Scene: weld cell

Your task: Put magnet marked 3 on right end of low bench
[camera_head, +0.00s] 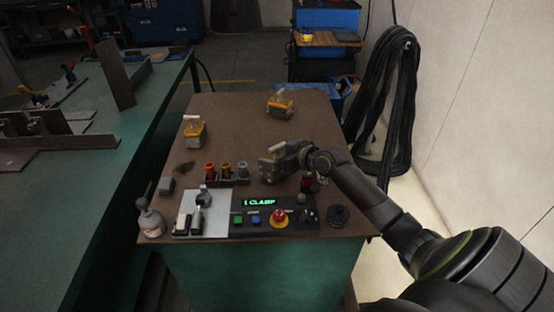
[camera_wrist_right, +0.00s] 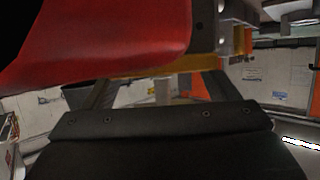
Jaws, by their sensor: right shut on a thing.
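A brown-topped bench (camera_head: 238,118) with a green front stands ahead of me. Two yellow magnets with pale handles sit on it, one at the left (camera_head: 194,130) and one at the back right (camera_head: 281,104). I cannot read their numbers. My right gripper (camera_head: 272,163) is over the middle of the bench, behind the control panel, shut on a yellow magnet. That magnet is mostly hidden by the fingers; its orange-yellow edge (camera_wrist_right: 160,68) shows in the right wrist view. Its number cannot be read. My left gripper is not in view.
A control panel (camera_head: 260,220) reading "1 CLAMP", with a red button (camera_head: 279,217), fills the front. Several coloured cylinders (camera_head: 227,171) stand in a rack left of my gripper. The back middle is clear. A green welding table (camera_head: 90,190) stands left.

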